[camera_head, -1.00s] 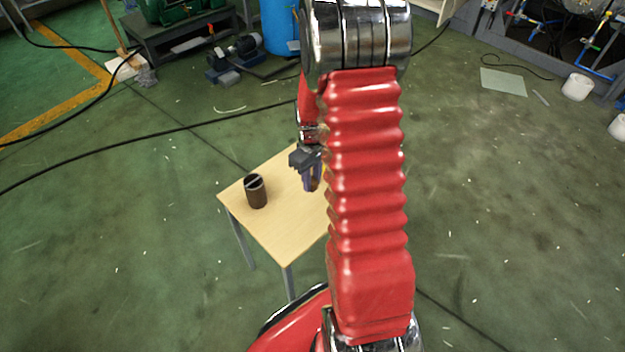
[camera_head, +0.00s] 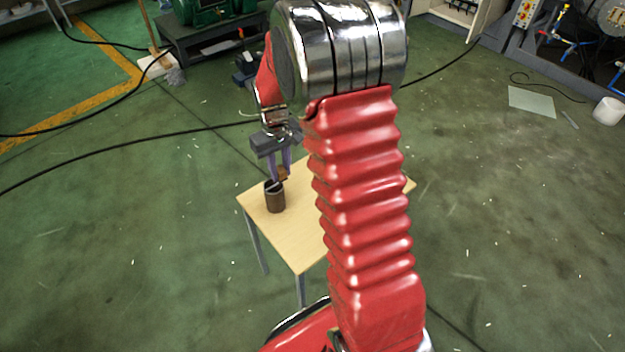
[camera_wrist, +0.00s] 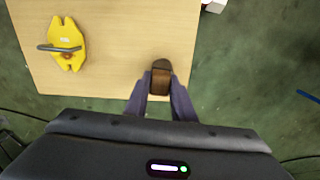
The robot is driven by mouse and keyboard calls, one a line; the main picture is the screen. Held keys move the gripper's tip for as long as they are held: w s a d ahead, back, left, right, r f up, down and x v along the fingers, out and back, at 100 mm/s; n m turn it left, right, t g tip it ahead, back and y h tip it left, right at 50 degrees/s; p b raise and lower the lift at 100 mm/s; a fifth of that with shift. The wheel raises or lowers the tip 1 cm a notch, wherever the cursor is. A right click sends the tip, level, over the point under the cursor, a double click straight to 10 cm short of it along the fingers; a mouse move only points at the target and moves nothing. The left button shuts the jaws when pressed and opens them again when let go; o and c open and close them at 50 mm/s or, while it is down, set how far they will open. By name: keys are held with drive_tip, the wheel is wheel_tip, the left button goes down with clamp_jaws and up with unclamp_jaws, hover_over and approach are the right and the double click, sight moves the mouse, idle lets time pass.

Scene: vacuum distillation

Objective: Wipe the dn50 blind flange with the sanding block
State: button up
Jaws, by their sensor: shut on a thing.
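My gripper (camera_head: 282,170) is shut on a small brown block, which I take as the sanding block (camera_wrist: 160,84), and holds it above the table. In the head view, the block is close to the rim of a dark brown open cylinder (camera_head: 275,200) standing on the table; I cannot tell whether they touch. In the wrist view, a yellow piece (camera_wrist: 65,37) lies on the table to the left. A thin grey disc seen nearly edge-on (camera_wrist: 58,48) is on it, perhaps the blind flange. The head view hides this piece behind my arm.
The small wooden table (camera_head: 300,255) has bare wood around the cylinder and between the yellow piece and the block. Black cables (camera_head: 110,157) run across the green floor. A green machine on a bench (camera_head: 210,25) stands at the back.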

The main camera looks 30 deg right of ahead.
drive_tip(key=w+a+r, duration=0.2)
drive_tip(key=a+r, duration=0.4)
drive_tip(key=a, duration=0.3)
drive_tip(key=shift+w+a+m, duration=0.25)
drive_tip(key=shift+a+m, duration=0.05)
drive_tip(key=shift+s+f, duration=0.1)
drive_tip(key=shift+s, duration=0.1)
